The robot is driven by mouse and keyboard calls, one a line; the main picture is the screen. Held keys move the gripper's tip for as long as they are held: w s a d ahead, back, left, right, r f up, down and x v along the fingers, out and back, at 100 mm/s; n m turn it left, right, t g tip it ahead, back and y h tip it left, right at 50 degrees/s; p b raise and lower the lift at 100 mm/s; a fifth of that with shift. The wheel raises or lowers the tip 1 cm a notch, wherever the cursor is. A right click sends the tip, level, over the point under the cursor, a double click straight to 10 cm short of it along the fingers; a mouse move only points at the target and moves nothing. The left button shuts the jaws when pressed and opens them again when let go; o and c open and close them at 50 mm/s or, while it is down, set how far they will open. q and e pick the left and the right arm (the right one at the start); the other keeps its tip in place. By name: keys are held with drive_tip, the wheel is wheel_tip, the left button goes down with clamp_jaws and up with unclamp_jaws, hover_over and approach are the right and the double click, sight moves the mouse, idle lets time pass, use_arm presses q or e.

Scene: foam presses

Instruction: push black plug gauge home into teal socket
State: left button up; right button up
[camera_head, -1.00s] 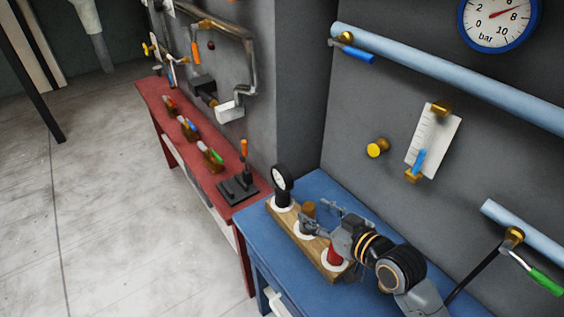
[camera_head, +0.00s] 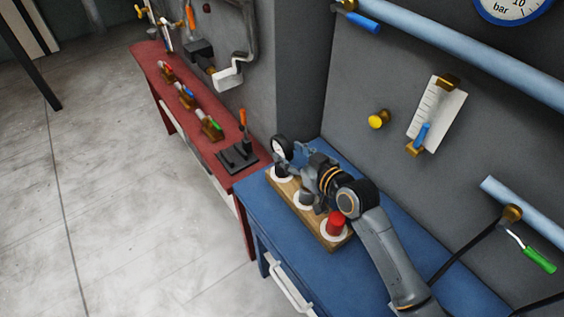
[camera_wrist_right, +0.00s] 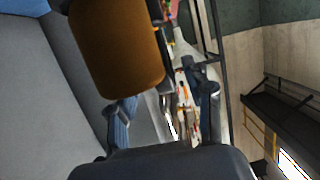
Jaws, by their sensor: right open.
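In the right wrist view an orange-brown cylinder (camera_wrist_right: 116,48) looms large above the open fingers (camera_wrist_right: 163,112). My left gripper is not in view.
The block bears white round collars (camera_head: 282,175), a grey piece (camera_head: 306,197) in the middle one and a red cylinder (camera_head: 336,222) at the near end. It stands on a blue bench (camera_head: 269,222). A red bench (camera_head: 222,166) adjoins it. A grey wall rises behind.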

drive_tip(key=x, duration=0.2)
drive_tip(key=p+x, duration=0.1)
drive_tip(key=x, duration=0.1)
drive_tip(key=shift+w+a+f, duration=0.15)
drive_tip(key=shift+w+f, duration=0.05)
drive_tip(key=shift+f, duration=0.25)
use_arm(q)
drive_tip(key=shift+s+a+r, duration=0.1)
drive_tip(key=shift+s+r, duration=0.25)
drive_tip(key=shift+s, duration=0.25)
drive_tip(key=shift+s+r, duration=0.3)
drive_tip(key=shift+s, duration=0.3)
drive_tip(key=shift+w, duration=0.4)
use_arm(e)
drive_tip(key=shift+r, duration=0.1)
clamp_jaws()
